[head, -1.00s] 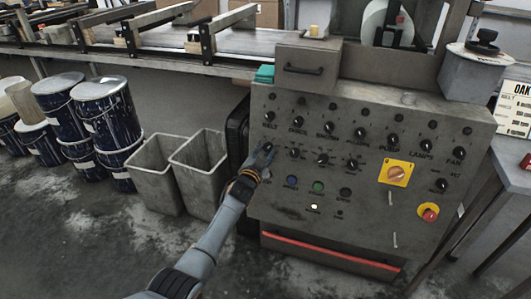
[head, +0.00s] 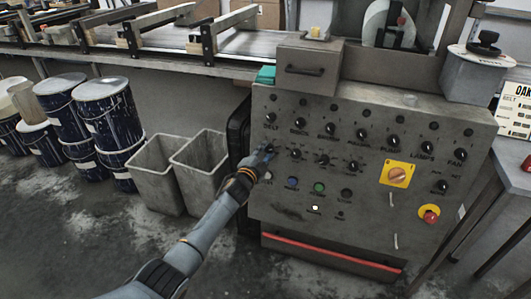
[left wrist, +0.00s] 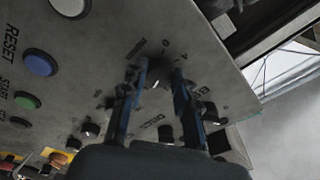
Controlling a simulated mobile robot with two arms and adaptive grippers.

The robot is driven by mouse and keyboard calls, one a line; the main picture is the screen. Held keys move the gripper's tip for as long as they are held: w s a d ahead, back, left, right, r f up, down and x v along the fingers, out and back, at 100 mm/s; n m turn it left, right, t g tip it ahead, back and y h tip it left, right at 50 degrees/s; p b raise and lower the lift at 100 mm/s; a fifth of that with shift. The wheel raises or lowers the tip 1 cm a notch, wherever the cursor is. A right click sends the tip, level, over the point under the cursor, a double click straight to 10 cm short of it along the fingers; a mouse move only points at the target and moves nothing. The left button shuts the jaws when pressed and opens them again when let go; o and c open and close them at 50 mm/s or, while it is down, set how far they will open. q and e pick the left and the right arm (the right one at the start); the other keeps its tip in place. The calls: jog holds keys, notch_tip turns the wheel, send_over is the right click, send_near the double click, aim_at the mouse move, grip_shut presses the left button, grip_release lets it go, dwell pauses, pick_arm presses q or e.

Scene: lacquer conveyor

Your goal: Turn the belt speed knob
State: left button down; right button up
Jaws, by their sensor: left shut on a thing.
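The left gripper (head: 266,150) is at the leftmost knob of the second row on the grey control panel (head: 360,215), below the BELT label. In the left wrist view its two blue fingers (left wrist: 160,72) stand on either side of a dark knob (left wrist: 156,84) with a pale mark, and are shut on it. Scale marks and digits show on the panel around it. In the head view the gripper largely hides this knob. The right gripper is not in view.
More black knobs fill the panel, with a yellow-backed rotary switch (head: 397,174) and a red button (head: 430,215) at right. Coloured push buttons (head: 319,187) sit below the gripper. Grey bins (head: 157,172) and paint drums (head: 104,117) stand at left. A conveyor (head: 150,48) runs behind.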

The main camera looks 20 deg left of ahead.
pick_arm(q)
jog(key=shift+f, duration=0.1)
jog(key=c, duration=1)
grip_release()
jog(key=shift+s, duration=0.15)
jog(key=shift+s+a, duration=0.1)
jog(key=shift+s, duration=0.25)
jog(key=s+r, duration=0.1)
jog(key=s, duration=1)
jog(key=shift+a, duration=0.45)
